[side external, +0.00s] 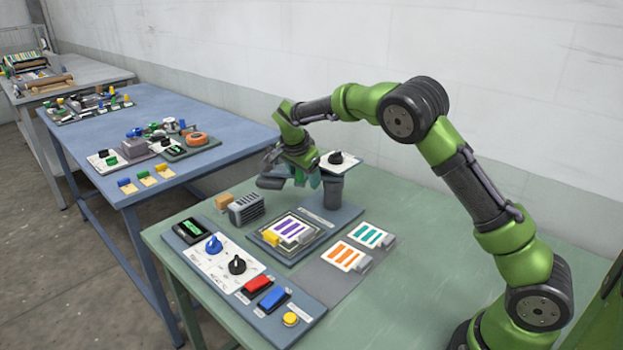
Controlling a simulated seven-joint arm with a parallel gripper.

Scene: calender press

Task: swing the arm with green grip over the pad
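The pad (267,239) is a blue-grey base on the green table, bearing a framed card (290,229) with purple stripes. My gripper (292,182) is above and behind the pad, just left of the post. Green parts show between my gripper and the post; I cannot tell whether they are the green grip or my fingers. The swing arm is mostly hidden behind my gripper. Whether the fingers are open or shut is unclear.
A grey finned block (246,208) stands left of the pad. In front is a control panel (215,262) with knobs and red and blue buttons. Orange-striped (346,257) and teal-striped (371,235) cards lie on a grey mat. The table's right side is clear.

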